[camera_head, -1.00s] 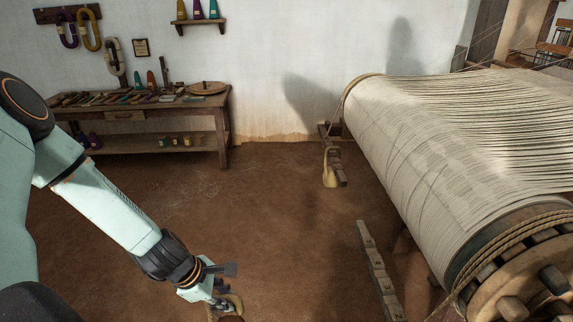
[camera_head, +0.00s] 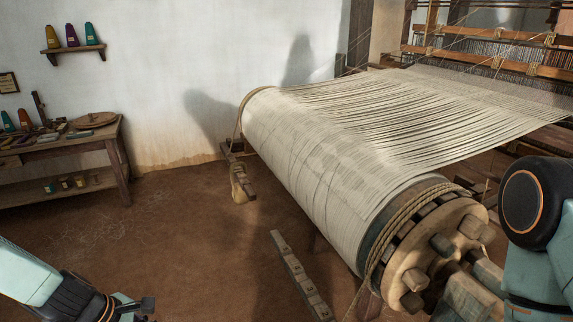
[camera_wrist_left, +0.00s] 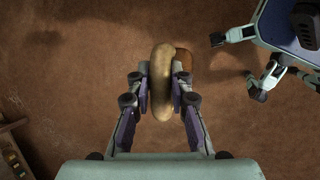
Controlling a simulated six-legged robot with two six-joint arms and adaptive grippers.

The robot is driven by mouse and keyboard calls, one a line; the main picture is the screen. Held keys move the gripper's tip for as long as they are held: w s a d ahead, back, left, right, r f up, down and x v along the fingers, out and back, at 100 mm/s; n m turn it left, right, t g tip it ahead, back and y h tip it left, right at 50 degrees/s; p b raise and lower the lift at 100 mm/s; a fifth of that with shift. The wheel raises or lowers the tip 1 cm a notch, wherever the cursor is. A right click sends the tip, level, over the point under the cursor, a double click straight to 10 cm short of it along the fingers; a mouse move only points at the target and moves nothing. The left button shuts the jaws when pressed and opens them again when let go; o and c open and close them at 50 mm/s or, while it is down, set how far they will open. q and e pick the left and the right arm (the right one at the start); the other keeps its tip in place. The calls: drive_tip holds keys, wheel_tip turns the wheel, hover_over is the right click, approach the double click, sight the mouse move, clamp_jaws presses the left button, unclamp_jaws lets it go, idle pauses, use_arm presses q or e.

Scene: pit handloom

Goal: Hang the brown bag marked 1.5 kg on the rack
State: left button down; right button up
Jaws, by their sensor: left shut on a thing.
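My left gripper (camera_wrist_left: 161,84) is shut on the thick tan loop (camera_wrist_left: 162,60) of a brown bag (camera_wrist_left: 183,62) in the left wrist view. The bag shows only as a small brown part behind the loop; its marking cannot be seen. In the head view my left gripper (camera_head: 138,308) is at the bottom edge, left of the loom, and the bag is out of frame. A low wooden bar with several blocks or notches (camera_head: 300,275), perhaps the rack, stands beside the loom's near end. My right gripper is out of view.
The loom's warp beam (camera_head: 320,165) with its pegged wooden end (camera_head: 440,250) fills the right. A tan bag (camera_head: 240,188) hangs at another wooden bar (camera_head: 233,160) by the far end. A work table (camera_head: 110,155) stands at left. The earth floor between is clear.

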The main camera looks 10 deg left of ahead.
use_arm(q)
drive_tip(key=shift+w+d+r+m, duration=0.1)
drive_tip(key=shift+w+r+m, duration=0.1)
drive_tip(key=shift+w+m, duration=0.1)
drive_tip(key=w+d+r+m+g+h, duration=0.1)
drive_tip(key=w+d+r+m+g, duration=0.1)
drive_tip(key=w+d+r+m, duration=0.3)
drive_tip(key=w+d+r+m+g, duration=0.3)
drive_tip(key=d+r+m, duration=0.1)
drive_tip(key=d+m, duration=0.25)
drive_tip(key=s+d+r+m+g+y+b, duration=0.1)
drive_tip(key=d+r+m, duration=0.2)
drive_tip(key=d+m, duration=0.35)
drive_tip(key=s+d+r+m+g+y+b, duration=0.1)
drive_tip(key=d+r+m+g, duration=0.15)
drive_tip(key=d, duration=0.65)
drive_tip(key=s+a+f, duration=0.5)
drive_tip(key=s+f, duration=0.1)
drive_tip(key=f, duration=0.2)
drive_tip(key=s+a+f, duration=0.6)
drive_tip(key=f, duration=0.2)
drive_tip(key=shift+a, duration=0.25)
